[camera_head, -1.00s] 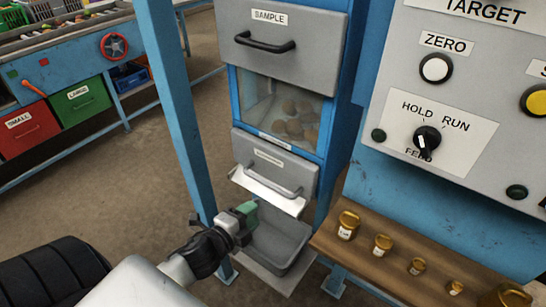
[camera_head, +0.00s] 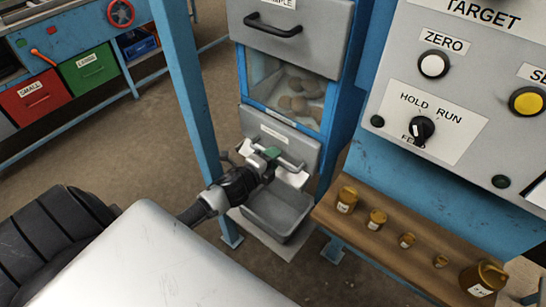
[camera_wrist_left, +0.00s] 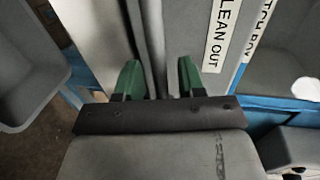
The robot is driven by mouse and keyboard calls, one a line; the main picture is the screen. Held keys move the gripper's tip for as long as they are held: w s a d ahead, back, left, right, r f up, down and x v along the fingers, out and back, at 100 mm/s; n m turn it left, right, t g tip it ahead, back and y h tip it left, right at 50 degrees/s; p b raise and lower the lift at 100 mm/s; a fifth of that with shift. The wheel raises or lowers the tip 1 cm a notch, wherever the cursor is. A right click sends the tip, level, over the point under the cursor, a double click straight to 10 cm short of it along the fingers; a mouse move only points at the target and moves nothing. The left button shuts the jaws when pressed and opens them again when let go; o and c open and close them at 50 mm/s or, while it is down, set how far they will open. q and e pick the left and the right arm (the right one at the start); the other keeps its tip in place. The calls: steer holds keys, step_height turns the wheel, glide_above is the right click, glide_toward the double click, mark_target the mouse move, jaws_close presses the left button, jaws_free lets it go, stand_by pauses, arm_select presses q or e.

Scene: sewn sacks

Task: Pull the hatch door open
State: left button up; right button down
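The hatch door (camera_head: 296,149) is a grey panel low on the blue column, with a label and a bar handle (camera_head: 292,163). It looks closed. My left gripper (camera_head: 264,157) is at the left part of the handle. In the left wrist view, its green fingertips (camera_wrist_left: 159,78) stand apart with the grey handle bar (camera_wrist_left: 152,40) running between them. A gap shows between the bar and the right fingertip, so the gripper looks open. A "CLEAN OUT" label (camera_wrist_left: 222,35) is on the door beside it. My right gripper is not in view.
A grey bin (camera_head: 277,217) stands below the hatch, with a white flap (camera_head: 293,179) above it. A blue post (camera_head: 188,90) rises left of my gripper. A wooden shelf (camera_head: 390,255) with several brass weights is at the right. Floor at left is clear.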

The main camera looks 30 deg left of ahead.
arm_select(q)
steer(key=shift+w, duration=0.3)
jaws_close()
steer(key=shift+s, duration=0.1)
